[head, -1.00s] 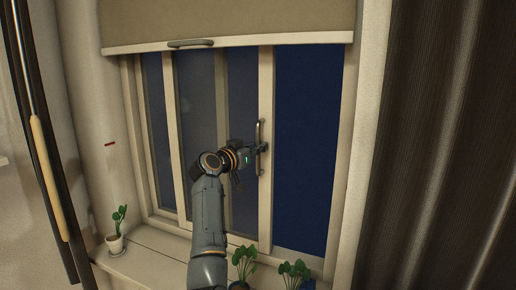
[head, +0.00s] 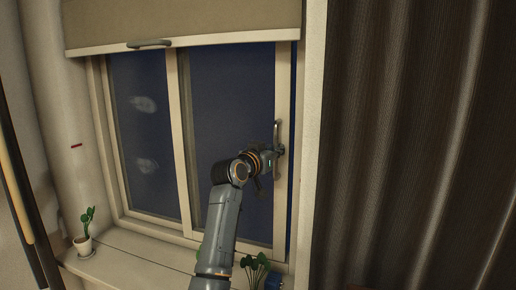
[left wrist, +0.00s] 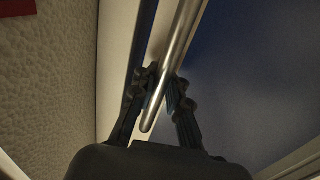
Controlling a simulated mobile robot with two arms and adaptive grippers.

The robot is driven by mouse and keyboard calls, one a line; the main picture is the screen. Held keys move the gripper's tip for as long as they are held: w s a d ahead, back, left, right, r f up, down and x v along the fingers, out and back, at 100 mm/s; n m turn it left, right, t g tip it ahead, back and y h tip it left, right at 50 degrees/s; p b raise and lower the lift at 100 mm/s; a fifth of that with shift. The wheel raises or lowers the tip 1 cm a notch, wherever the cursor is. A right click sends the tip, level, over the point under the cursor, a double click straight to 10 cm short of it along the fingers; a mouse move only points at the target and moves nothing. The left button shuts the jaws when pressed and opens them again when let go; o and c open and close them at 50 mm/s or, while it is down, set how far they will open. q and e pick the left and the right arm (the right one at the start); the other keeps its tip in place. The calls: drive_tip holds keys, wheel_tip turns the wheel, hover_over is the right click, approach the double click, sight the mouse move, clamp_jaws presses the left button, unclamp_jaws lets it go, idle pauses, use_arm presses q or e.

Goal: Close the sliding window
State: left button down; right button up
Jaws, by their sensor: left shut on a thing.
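The sliding window's moving sash (head: 281,85) stands near the right side of the frame, with a narrow dark strip between its edge and the jamb in the head view. Its upright metal handle (head: 276,129) is on the sash's right stile. My left gripper (head: 279,150) is shut on the handle at about mid-height. In the left wrist view the shiny handle bar (left wrist: 172,62) passes between the fingers of my left gripper (left wrist: 166,80). My right gripper is not in view.
A roller blind (head: 180,20) hangs above with its grip bar (head: 150,43). A potted plant (head: 83,241) stands on the sill (head: 120,265) at left, another plant (head: 255,268) below my arm. A dark curtain (head: 410,150) hangs at right.

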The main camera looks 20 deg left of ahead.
use_arm(q)
drive_tip(key=shift+d+f, duration=0.45)
drive_tip(key=shift+d, duration=0.45)
drive_tip(key=c, duration=1.5)
unclamp_jaws()
drive_tip(key=shift+o, duration=0.8)
drive_tip(key=shift+s+d+r, duration=0.15)
drive_tip(key=shift+s+r, duration=0.05)
drive_tip(key=shift+r, duration=0.2)
drive_tip(key=shift+s+a+f, duration=0.1)
drive_tip(key=shift+s+a, duration=0.2)
drive_tip(key=shift+s, duration=0.05)
drive_tip(key=s+a, duration=0.1)
drive_tip(key=s, duration=1)
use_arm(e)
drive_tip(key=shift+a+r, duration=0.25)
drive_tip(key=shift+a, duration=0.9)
